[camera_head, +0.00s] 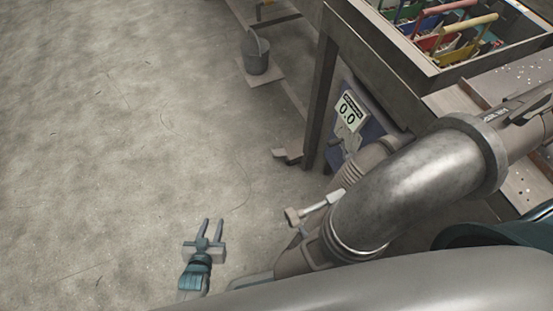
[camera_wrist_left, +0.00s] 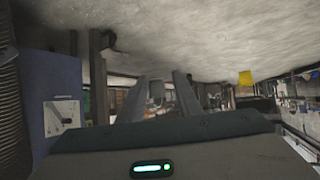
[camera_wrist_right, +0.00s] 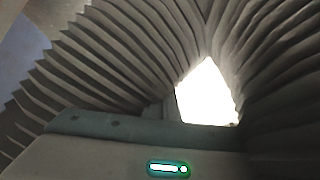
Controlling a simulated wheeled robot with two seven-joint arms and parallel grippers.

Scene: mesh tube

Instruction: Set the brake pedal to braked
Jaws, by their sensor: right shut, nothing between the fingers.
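A small dark brown pedal (camera_head: 288,155) sticks out low beside the table leg in the head view; I take it to be the brake pedal, and whether it is pressed is unclear. In the left wrist view, which looks upside down, a dark shape like it (camera_wrist_left: 109,41) shows beside a post. My left gripper (camera_head: 213,226) is open and empty over the floor, in front of the pedal and to its left. My right gripper (camera_wrist_right: 158,108) is shut and empty, close to grey ribbed hoses (camera_wrist_right: 110,50); it is not clearly seen in the head view.
A large metal pipe (camera_head: 415,185) fills the right front of the head view. A bucket (camera_head: 256,55) stands farther back. Open floor (camera_head: 120,130) lies to the left.

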